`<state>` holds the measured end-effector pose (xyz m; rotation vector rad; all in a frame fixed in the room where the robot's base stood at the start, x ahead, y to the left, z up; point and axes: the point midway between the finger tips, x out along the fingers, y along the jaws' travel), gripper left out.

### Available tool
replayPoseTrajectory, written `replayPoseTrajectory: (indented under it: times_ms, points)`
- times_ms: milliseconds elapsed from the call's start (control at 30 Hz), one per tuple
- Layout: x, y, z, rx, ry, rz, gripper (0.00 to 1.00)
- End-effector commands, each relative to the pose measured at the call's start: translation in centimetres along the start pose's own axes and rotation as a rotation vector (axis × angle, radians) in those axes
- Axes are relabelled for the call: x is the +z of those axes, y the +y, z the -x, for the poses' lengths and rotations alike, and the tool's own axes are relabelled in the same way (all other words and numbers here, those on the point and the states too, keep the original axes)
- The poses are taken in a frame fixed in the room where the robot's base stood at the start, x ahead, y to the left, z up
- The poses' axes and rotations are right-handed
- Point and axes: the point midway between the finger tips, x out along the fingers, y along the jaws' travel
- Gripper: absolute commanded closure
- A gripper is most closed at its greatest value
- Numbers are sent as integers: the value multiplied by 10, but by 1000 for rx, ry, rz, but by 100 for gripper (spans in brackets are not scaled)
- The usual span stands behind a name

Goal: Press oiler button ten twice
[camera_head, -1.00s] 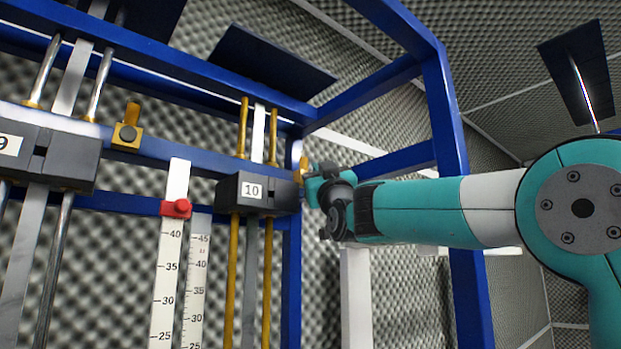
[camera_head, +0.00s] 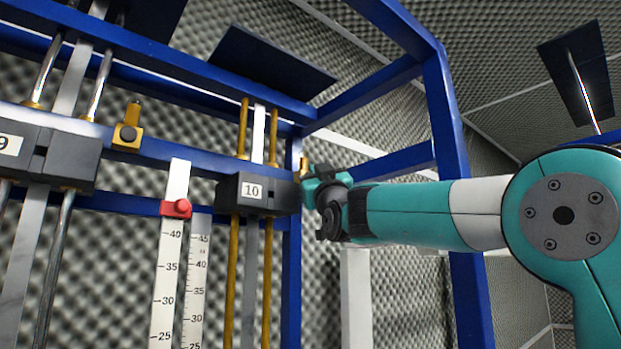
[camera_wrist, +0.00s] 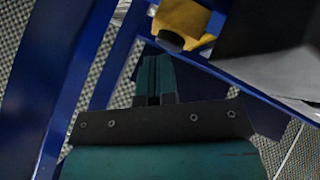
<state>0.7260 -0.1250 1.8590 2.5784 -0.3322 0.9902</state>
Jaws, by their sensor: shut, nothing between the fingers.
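The block labelled 10 (camera_head: 257,192) sits on two brass rods. Just right of it, a brass oiler (camera_head: 304,163) shows only its top; my gripper (camera_head: 309,184) hides the rest. In the wrist view the yellow oiler (camera_wrist: 182,18) is at the top, with its dark round button (camera_wrist: 170,41) facing my side. My gripper's teal fingers (camera_wrist: 155,64) are shut and empty, just below and left of the button in that picture. I cannot tell whether they touch it.
Another brass oiler (camera_head: 128,132) with a dark button stands left, beside the block labelled 9 (camera_head: 40,155). A ruler with a red clamp (camera_head: 176,208) hangs between the blocks. The blue frame post (camera_head: 455,170) stands behind my arm. Foam covers the walls.

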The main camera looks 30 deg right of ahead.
Motion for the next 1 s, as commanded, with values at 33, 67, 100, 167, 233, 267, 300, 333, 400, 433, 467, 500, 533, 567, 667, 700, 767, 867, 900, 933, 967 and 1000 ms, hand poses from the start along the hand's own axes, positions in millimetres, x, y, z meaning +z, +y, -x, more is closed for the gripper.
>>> replayPoseTrajectory:
  times_ms: [33, 67, 100, 167, 233, 267, 300, 333, 400, 433, 467, 500, 533, 567, 667, 700, 767, 867, 900, 933, 967, 1000]
  points:
    - [0, 0, -1, 0, 0, 0, 100]
    - [0, -1, -1, 0, 0, 0, 100]
    - [1, -1, -1, 0, 0, 0, 100]
    - [1, -1, -2, 0, 0, 0, 100]
    - [2, -2, -2, 0, 0, 0, 100]
    - [2, -2, -2, 0, 0, 0, 100]
    - [2, -2, -3, 0, 0, 0, 100]
    - [2, -2, -3, 0, 0, 0, 100]
    - [2, -2, -3, 0, 0, 0, 100]
    - [2, -2, -3, 0, 0, 0, 100]
    - [2, -2, -3, -1, 0, 0, 100]
    - [2, -2, -3, -1, -1, 0, 100]
    - [2, -2, -3, -1, -1, 0, 100]
    - [2, -2, -2, -1, -1, 0, 100]
    - [2, -2, -1, 0, -1, 0, 100]
    - [2, -1, 0, 0, -1, 0, 100]
    - [1, 0, 3, 0, -1, 0, 100]
    - [-2, 3, 7, 1, 0, 1, 100]
    - [-3, 4, 9, 1, 1, 1, 100]
    - [-4, 5, 10, 1, 1, 1, 100]
    - [-4, 6, 10, 0, 0, 1, 100]
    - [-5, 6, 11, 0, -1, 0, 100]
